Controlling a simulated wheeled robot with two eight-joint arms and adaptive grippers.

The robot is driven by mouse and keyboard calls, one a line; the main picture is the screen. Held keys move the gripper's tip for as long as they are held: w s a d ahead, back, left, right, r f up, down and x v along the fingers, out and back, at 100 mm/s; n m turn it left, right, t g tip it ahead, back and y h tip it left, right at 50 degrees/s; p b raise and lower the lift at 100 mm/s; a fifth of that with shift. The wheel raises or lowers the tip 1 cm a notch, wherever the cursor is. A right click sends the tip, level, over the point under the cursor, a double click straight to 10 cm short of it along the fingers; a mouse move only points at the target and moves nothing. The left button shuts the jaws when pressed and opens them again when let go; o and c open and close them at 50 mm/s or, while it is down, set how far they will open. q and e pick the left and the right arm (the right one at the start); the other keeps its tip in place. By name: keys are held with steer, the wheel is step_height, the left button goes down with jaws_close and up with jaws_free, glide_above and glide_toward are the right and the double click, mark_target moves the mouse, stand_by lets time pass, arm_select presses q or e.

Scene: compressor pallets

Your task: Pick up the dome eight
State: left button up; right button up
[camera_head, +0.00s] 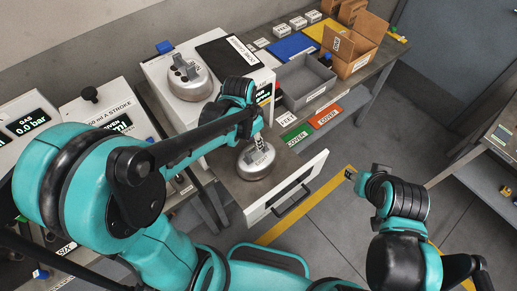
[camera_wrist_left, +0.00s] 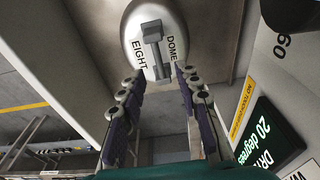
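The dome eight (camera_head: 256,163) is a silvery dome with a grey handle on top, sitting in an open drawer (camera_head: 307,185). In the left wrist view the dome (camera_wrist_left: 135,28) shows the labels EIGHT and DOME on either side of its handle (camera_wrist_left: 153,50). My left gripper (camera_wrist_left: 161,76) is open, its two fingers apart with the tips near the dome's label and the handle between and beyond them. In the head view my left gripper (camera_head: 254,128) is just above the dome, partly hidden by my arm. My right gripper (camera_head: 352,175) is away over the floor, its fingers too small to judge.
A second dome (camera_head: 187,77) stands on the white machine (camera_head: 158,70) beside a black panel. A grey bin (camera_head: 304,82) and an open cardboard box (camera_head: 352,47) stand on the bench behind. A lit display (camera_wrist_left: 262,135) is close to the right of my left gripper.

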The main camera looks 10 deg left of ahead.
mark_target(257, 157)
arm_select(q)
steer(key=f, duration=0.2)
steer(key=f+b, duration=0.1)
steer(key=f, duration=0.1)
steer(key=f+b, duration=0.1)
steer(key=f, duration=0.2)
steer(key=shift+w+d, duration=0.35)
steer(key=shift+r, duration=0.1)
jaws_close()
